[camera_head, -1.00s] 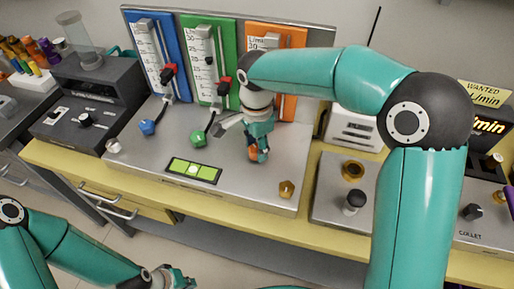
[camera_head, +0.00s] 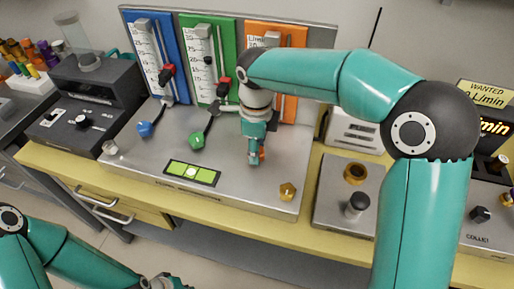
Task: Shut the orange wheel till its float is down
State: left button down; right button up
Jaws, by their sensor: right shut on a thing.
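The orange wheel (camera_head: 262,153) shows only as a small orange patch at the fingers of my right gripper (camera_head: 255,158). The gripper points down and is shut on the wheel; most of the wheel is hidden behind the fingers. The orange flowmeter panel (camera_head: 290,38) stands upright behind my arm. Its tube is mostly covered by my arm, so its float cannot be made out. My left gripper (camera_head: 165,282) is at the bottom edge, partly cut off, and its fingers cannot be made out.
To the left stand the blue panel (camera_head: 172,60) with its blue wheel (camera_head: 145,130) and the green panel (camera_head: 226,50) with its green wheel (camera_head: 197,139). A green level display (camera_head: 192,172) and a brass knob (camera_head: 288,191) lie on the metal plate.

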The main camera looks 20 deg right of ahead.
jog(key=shift+w+r, duration=0.1)
jog(key=shift+r, duration=0.05)
dwell(0.3)
jog(key=o, duration=1.1)
jog(key=shift+o, duration=0.2)
notch_tip(320, 180, up, 12)
jog(key=shift+f, duration=0.2)
